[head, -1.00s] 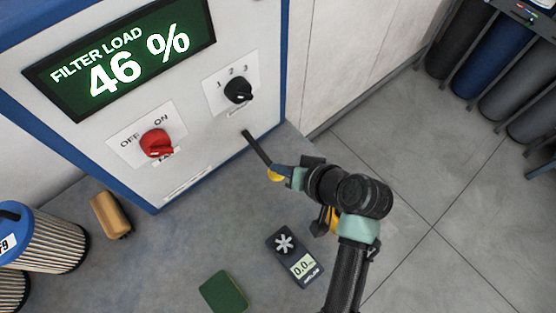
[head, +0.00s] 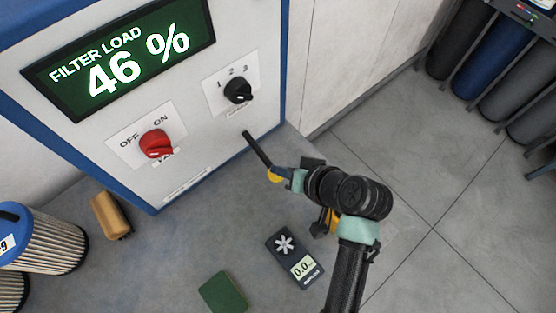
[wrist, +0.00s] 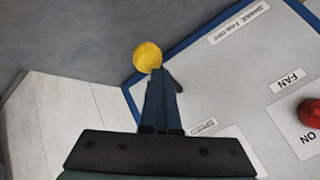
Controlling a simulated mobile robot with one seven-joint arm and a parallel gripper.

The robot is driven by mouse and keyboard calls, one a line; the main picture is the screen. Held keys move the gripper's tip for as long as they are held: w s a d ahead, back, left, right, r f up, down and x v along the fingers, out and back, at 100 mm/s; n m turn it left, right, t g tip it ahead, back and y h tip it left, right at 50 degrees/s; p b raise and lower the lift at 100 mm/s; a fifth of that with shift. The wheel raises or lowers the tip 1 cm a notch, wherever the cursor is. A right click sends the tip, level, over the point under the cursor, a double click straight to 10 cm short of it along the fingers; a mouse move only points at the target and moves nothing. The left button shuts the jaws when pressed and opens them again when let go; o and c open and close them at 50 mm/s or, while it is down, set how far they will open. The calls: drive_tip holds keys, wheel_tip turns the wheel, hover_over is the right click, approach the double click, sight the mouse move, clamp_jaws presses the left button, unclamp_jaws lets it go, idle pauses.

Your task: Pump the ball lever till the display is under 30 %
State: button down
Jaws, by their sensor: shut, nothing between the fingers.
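The display (head: 125,58) on the front panel reads FILTER LOAD 46 %. Below it, the lever's dark rod (head: 257,150) sticks out of the panel and slopes down to a yellow ball (head: 274,176). My gripper (head: 283,172) is shut and empty, with its blue fingers right at the ball. In the wrist view the yellow ball (wrist: 147,56) shows just beyond the tips of my shut fingers (wrist: 158,76). Most of the rod is hidden behind the fingers there. I cannot tell whether the fingertips touch the ball.
The panel has a red fan knob (head: 156,144) and a black speed knob (head: 238,90). On the grey surface below lie a handheld meter (head: 295,257), a green pad (head: 223,292), a tan block (head: 110,215) and filter cartridges (head: 45,240). Floor (head: 450,180) is free at right.

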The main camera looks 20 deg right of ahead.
drive_tip(key=shift+r+p, duration=2.5)
drive_tip(key=shift+r, duration=0.1)
wheel_tip(320, 180, up, 5)
drive_tip(key=p, duration=0.4)
drive_tip(key=shift+p, duration=0.4)
